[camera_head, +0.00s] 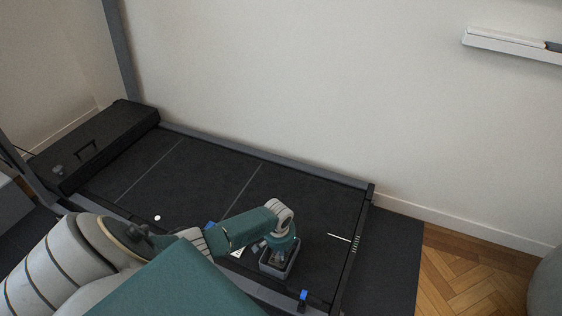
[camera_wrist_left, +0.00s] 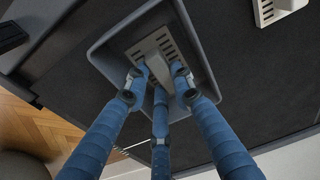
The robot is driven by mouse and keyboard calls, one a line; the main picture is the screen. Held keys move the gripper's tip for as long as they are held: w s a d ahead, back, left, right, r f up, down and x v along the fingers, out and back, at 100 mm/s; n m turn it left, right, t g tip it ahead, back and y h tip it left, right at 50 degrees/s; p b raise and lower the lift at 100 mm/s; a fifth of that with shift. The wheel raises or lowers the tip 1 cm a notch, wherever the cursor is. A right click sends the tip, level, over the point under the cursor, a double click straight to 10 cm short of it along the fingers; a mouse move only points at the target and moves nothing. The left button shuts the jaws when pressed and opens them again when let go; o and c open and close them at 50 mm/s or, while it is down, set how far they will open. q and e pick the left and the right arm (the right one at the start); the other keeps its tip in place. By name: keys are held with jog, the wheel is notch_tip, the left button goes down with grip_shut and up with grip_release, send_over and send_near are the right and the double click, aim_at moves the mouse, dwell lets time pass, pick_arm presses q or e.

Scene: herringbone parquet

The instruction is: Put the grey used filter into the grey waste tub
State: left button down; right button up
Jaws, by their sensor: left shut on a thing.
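The grey waste tub (camera_head: 274,272) stands on the black deck, under my left gripper (camera_head: 280,247) in the head view. In the left wrist view the tub's rim (camera_wrist_left: 205,58) surrounds the grey slotted filter (camera_wrist_left: 139,49). The three blue fingers of my left gripper (camera_wrist_left: 158,78) are shut on the filter's raised middle part. The filter lies within the tub's outline; I cannot tell whether it touches the tub's floor. In the head view the gripper and wrist hide the filter. My right gripper is in neither view.
A second, paler slotted piece (camera_wrist_left: 278,10) lies on the deck beside the tub. A blue-topped clip (camera_head: 303,295) sits at the deck's near edge. A black box with a handle (camera_head: 95,148) is at the far left. The deck (camera_head: 190,180) behind the arm is mostly clear.

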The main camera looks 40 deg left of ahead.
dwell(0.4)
pick_arm(q)
jog(key=c, duration=1.4)
grip_release()
notch_tip(320, 180, up, 12)
jog(key=s, duration=0.1)
jog(key=shift+s+d, duration=0.2)
